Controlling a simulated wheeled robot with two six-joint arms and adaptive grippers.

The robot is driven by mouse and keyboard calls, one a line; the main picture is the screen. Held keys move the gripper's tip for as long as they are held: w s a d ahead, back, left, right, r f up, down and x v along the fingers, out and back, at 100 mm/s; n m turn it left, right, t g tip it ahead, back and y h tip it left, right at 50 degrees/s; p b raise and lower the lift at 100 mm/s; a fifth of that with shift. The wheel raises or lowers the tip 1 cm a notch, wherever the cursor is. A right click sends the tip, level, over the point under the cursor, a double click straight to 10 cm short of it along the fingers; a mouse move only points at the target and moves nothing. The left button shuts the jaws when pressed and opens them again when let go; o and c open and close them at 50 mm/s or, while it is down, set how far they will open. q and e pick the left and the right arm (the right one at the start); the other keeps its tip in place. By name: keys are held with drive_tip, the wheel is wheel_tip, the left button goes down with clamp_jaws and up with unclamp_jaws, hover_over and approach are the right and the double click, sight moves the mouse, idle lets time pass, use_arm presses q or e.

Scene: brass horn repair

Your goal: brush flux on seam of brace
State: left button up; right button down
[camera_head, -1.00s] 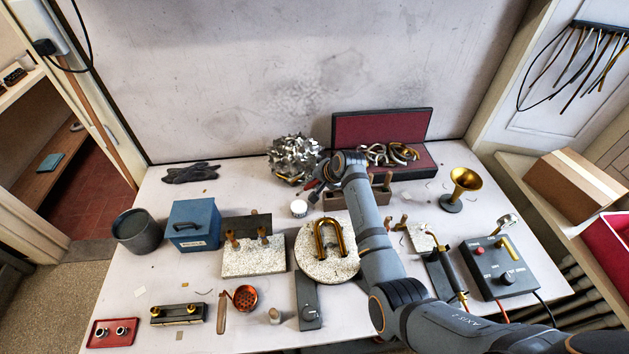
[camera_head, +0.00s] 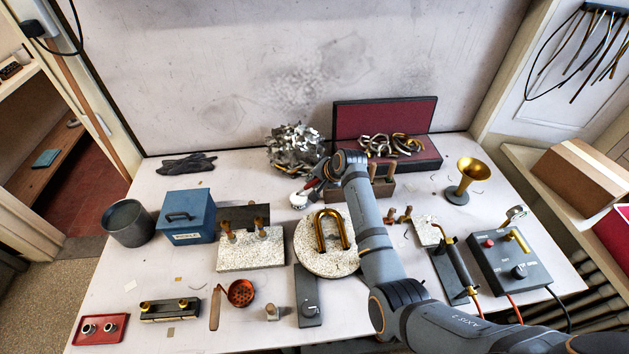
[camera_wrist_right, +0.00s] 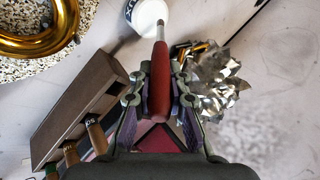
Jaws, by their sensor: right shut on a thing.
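My right gripper (camera_head: 314,186) is shut on a brush with a red handle (camera_wrist_right: 161,82), seen clearly in the right wrist view. The brush points away from the jaws, its tip at a small white flux jar (camera_wrist_right: 150,14); I cannot tell whether the tip is inside it. In the head view the jar (camera_head: 298,202) stands just below and left of the gripper. A U-shaped brass tube (camera_head: 332,232) lies on a round speckled block (camera_head: 309,258), right of and nearer than the jar. The brace's seam is too small to make out. My left gripper is out of view.
Crumpled silvery metal (camera_head: 293,152) lies behind the jar. A wooden rack (camera_head: 404,193) with handles stands right of the gripper. A red-lined case (camera_head: 385,120) is at the back. A blue box (camera_head: 187,221) and speckled slab (camera_head: 250,255) stand left. The front-left table has free patches.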

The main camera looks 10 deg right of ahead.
drive_tip(key=shift+f+b, duration=0.3)
drive_tip(key=shift+f, duration=0.3)
idle(0.6)
drive_tip(key=shift+s+f+p, duration=0.1)
drive_tip(key=shift+p, duration=0.25)
idle(1.4)
wheel_tip(320, 180, up, 7)
drive_tip(key=p, duration=0.8)
idle(0.3)
